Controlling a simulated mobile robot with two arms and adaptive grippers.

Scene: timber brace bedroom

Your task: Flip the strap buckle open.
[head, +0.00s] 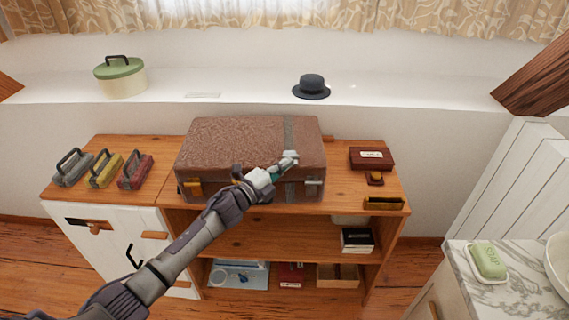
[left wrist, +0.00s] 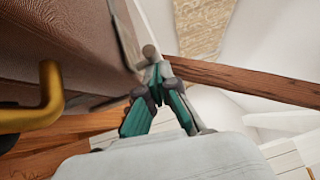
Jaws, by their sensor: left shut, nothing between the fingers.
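A brown suitcase (head: 240,142) lies closed on the wooden cabinet top. A grey strap (head: 290,130) runs over its lid and down the front, right of centre. My left gripper (head: 291,156) is shut and empty, at the strap near the lid's front edge. I cannot tell whether it touches the strap. The buckle is not clearly visible; my gripper covers that part of the strap. In the left wrist view the fingers (left wrist: 156,72) are together beside the strap (left wrist: 126,38) and the suitcase side (left wrist: 65,50). My right gripper is not in view.
The suitcase has a brass latch (head: 192,186) and a silver latch (head: 315,184). A dark red box (head: 371,157) stands to its right. Three caddies with handles, including a yellow one (head: 104,172), stand left. A dark hat (head: 312,88) sits on the ledge behind.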

